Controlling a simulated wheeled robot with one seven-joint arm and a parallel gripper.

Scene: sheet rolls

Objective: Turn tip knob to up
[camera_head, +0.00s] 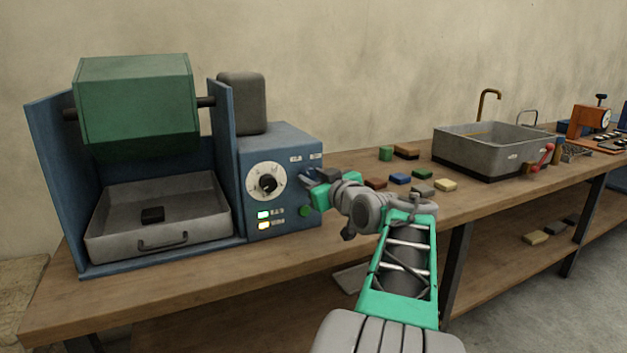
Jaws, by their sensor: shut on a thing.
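The tumbling machine has a blue control box (283,212) to the right of its green drum. A white round dial with a black knob (267,183) is on the box's front face. Two small labels sit at the top right of that face. My gripper (309,178) is at the right part of the face, below the right label, and shut on a small knob there, which I take for the tip knob. The fingers hide this knob, so its pointing direction cannot be seen. A green button (305,211) sits just below the gripper.
The green drum (137,105) hangs above a grey tray (160,236) holding a dark block. Several coloured blocks (400,179) lie right of my gripper. A grey sink (490,148) stands farther right on the wooden bench (200,268).

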